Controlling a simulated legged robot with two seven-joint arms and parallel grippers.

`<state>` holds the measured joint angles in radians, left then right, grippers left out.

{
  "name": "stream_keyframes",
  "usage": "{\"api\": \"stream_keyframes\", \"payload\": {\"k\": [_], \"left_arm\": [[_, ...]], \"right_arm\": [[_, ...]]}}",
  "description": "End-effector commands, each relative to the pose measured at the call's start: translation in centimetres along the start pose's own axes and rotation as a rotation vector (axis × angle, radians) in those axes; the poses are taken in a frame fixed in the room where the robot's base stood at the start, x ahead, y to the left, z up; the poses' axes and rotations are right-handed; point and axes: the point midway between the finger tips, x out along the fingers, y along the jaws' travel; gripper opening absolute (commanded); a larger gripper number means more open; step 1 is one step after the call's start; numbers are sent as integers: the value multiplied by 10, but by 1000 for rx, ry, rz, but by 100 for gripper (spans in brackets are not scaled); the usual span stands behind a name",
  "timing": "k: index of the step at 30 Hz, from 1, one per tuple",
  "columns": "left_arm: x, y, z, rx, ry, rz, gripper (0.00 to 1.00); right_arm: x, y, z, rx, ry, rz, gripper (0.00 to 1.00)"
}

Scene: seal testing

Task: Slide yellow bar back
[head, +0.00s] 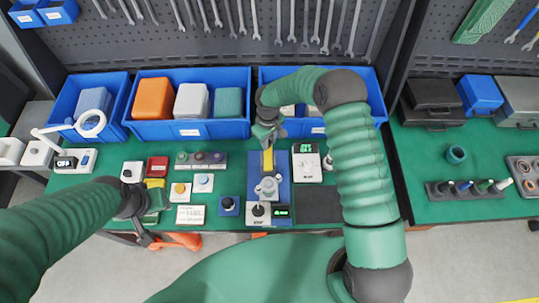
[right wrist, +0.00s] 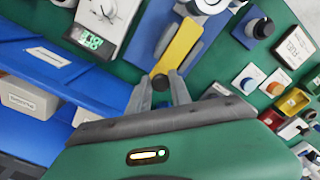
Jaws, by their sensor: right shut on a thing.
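The yellow bar (head: 268,162) lies along the blue base (head: 284,192) of the seal test device, in the middle of the green bench. My right gripper (head: 267,143) is at the bar's far end. In the right wrist view, the fingers of my right gripper (right wrist: 160,88) close around the dark knob (right wrist: 159,81) at the end of the yellow bar (right wrist: 179,46). The device's round metal part (head: 267,187) stands at the bar's near end. My left gripper (head: 147,238) hangs over the bench's front edge at the left, and its finger opening is unclear.
Blue bins (head: 239,127) line the back of the bench. A scale with a green display (head: 306,148) stands right of the device. Button boxes (head: 180,191) stand to its left. An orange object (head: 183,240) lies beside my left gripper.

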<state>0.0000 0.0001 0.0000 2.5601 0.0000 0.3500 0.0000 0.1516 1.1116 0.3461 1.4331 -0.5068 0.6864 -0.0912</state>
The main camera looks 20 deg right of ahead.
Motion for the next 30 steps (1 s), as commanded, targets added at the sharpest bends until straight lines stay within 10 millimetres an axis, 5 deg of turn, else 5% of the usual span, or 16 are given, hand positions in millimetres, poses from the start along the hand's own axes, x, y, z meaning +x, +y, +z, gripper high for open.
{"api": "stream_keyframes", "payload": {"k": [11, 12, 16, 26, 30], "left_arm": [[5, 0, 1, 0, 0, 0, 36], [5, 0, 1, 0, 1, 0, 36], [5, 0, 1, 0, 0, 0, 36], [7, 0, 2, 0, 0, 0, 36], [15, 0, 3, 0, 0, 0, 36]], "right_arm": [[-4, 7, -14, -3, 18, -1, 0], [-4, 8, -14, -3, 19, 0, 30], [-2, 8, -12, -2, 14, -1, 47], [-3, 7, -8, -1, 8, -1, 47], [-21, 8, -9, -2, 9, 1, 47]]}}
